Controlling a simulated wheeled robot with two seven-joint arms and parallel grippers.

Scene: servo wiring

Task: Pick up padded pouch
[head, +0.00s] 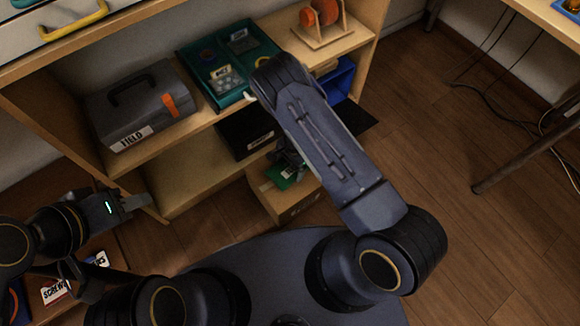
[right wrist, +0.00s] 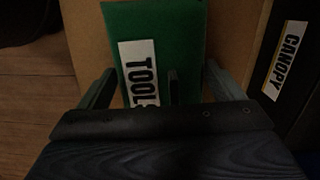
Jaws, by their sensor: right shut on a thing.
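The padded pouch is green with a white TOOLS label and fills the middle of the right wrist view (right wrist: 185,35). In the head view a small green part of it (head: 284,180) shows at the open-topped cardboard box (head: 290,207). My right gripper (right wrist: 160,70) is shut on the pouch, one finger at each side of it; in the head view my arm partly hides this gripper. My left gripper (head: 140,203) is at the left, below the shelf unit and away from the pouch; its finger gap is too small to make out.
A black bin labelled CANOPY (right wrist: 288,55) stands right beside the box. The shelf unit (head: 190,180) holds a grey toolbox (head: 145,105), a teal tray (head: 195,75) and a blue bin (head: 340,80).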

